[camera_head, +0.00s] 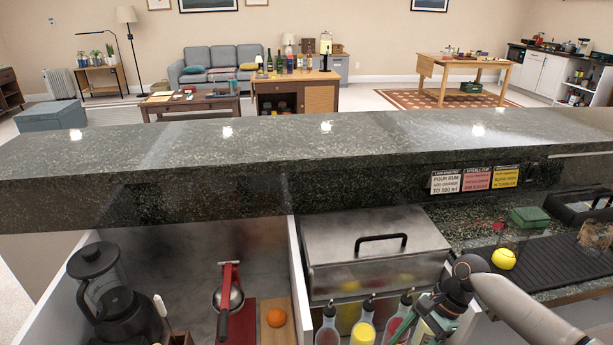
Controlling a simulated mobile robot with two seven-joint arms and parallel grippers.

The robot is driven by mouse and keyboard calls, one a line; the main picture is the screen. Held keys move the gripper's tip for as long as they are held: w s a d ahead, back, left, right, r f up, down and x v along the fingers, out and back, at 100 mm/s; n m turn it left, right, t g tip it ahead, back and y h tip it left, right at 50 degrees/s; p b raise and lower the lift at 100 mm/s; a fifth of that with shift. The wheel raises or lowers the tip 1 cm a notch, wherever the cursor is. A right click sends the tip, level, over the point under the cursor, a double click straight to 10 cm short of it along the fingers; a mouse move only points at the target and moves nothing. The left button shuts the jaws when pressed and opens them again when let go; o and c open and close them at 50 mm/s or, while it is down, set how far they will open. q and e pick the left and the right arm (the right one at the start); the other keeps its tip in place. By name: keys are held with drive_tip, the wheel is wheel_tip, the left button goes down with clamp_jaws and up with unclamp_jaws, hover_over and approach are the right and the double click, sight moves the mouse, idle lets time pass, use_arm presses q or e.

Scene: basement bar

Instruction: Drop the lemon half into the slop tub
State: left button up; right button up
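A yellow rounded fruit (503,260), which looks like the lemon, sits on the black ribbed mat (560,262) at the right; I cannot tell whether it is a half. My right arm comes in from the lower right and bends just left of the fruit. Its dark wrist points down over the bottles, and the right gripper (410,324) is partly hidden there; its opening and anything in it cannot be made out. My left gripper is out of view. A black open container (577,212) at the right edge may be the slop tub; I cannot be sure.
A steel lidded box (372,250) stands in the middle, with several spouted bottles (363,328) in front. A raised stone ledge (300,145) crosses the view. A green box (529,217) lies behind the mat. An orange (276,317), red press (229,295) and blender (105,290) are left.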

drive_tip(key=d+f+m+t+b, duration=0.1)
drive_tip(key=d+f+m+b, duration=0.2)
drive_tip(key=f+b, duration=0.5)
wheel_tip(320, 180, down, 4)
drive_tip(key=shift+w+r+m+t, duration=0.25)
drive_tip(key=shift+w+m+t, duration=0.15)
drive_tip(key=o, duration=1.1)
drive_tip(key=shift+d, duration=0.1)
drive_tip(key=shift+c, duration=0.2)
drive_tip(key=o, duration=0.3)
drive_tip(key=shift+o, duration=0.3)
drive_tip(key=p+v, duration=0.1)
drive_tip(key=v, duration=1.1)
drive_tip(key=shift+d+r, duration=0.15)
drive_tip(key=shift+d, duration=0.15)
